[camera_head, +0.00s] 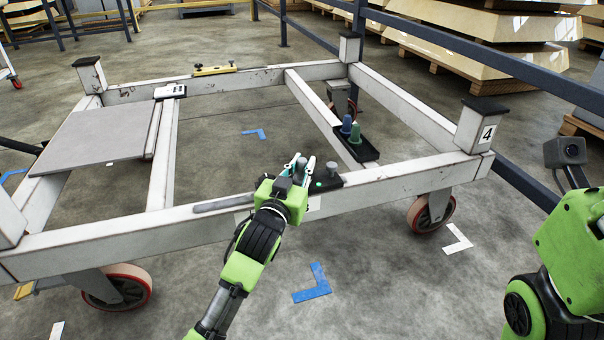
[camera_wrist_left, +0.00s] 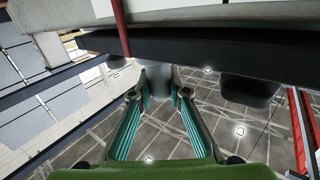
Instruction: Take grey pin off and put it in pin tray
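My left gripper (camera_head: 303,162) is over the trolley's front rail. In the left wrist view its teal fingers (camera_wrist_left: 160,95) are apart, with a grey cylindrical piece, likely the grey pin (camera_wrist_left: 159,80), between and just beyond the tips. In the head view a grey pin (camera_head: 301,168) shows between the fingers; contact cannot be told. Another dark grey knob (camera_head: 332,168) stands on a black plate just to the right. The black pin tray (camera_head: 369,153) sits on the trolley's crossbar and holds a blue pin (camera_head: 346,125) and a green pin (camera_head: 355,133).
The white trolley frame (camera_head: 400,179) has raised corner posts, one marked 4 (camera_head: 480,125). A grey panel (camera_head: 95,140) lies at left and a yellow level (camera_head: 214,70) on the back rail. A blue railing (camera_head: 520,66) runs behind.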

